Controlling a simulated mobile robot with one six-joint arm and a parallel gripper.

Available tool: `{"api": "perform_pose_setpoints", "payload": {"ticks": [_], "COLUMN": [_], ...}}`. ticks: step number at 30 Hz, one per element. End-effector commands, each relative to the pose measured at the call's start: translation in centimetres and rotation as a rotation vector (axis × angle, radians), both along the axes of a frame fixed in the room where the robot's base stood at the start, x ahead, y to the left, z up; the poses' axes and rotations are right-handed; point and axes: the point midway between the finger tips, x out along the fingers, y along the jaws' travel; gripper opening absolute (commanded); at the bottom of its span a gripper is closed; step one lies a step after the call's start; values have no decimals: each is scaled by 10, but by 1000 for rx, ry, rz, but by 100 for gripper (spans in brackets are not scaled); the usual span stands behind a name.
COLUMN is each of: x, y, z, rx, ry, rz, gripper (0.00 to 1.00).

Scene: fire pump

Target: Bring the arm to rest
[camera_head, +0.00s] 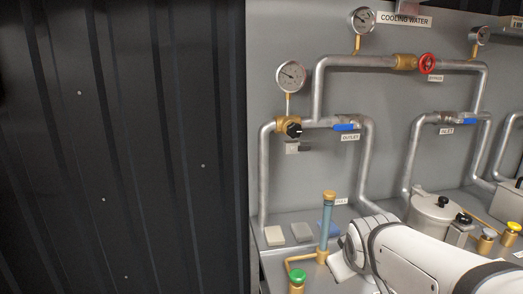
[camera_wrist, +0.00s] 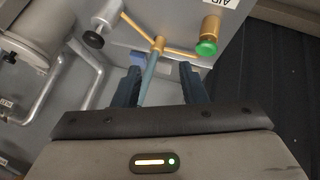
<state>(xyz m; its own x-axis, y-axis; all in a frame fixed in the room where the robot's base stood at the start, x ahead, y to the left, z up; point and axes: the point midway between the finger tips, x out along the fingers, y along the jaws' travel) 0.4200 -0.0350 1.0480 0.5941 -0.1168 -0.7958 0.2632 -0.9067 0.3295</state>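My gripper (camera_wrist: 160,69) shows in the wrist view with its two dark fingers apart. A blue tube with a brass fitting (camera_wrist: 158,43) appears between the fingers; I cannot tell whether they touch it. In the head view my white arm (camera_head: 418,256) reaches in from the lower right, low over the bench, and its end lies close to the right of the upright blue tube (camera_head: 325,228). My fingers cannot be made out in the head view.
A green knob (camera_head: 297,277) stands at the bench's front; it shows in the wrist view (camera_wrist: 206,47). Grey pipes (camera_head: 318,90) with gauges (camera_head: 291,76), a red valve wheel (camera_head: 427,63) and blue levers (camera_head: 345,127) line the panel. A lidded grey pot (camera_head: 432,212) stands behind my arm. A dark corrugated wall (camera_head: 120,150) is left.

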Motion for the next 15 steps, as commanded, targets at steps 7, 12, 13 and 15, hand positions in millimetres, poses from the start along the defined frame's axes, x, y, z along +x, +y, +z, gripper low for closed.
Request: {"api": "perform_pose_setpoints", "payload": {"ticks": [7,12,13,15], "x": [-97,-117,-118,-118], "y": [28,35,35,35], "z": [-18,-23,-23,-24], "rx": [240,279,281,281], "ry": [319,389,391,391], "rz": [-276,-334,-336,-337], "gripper": [38,38,38,38]}}
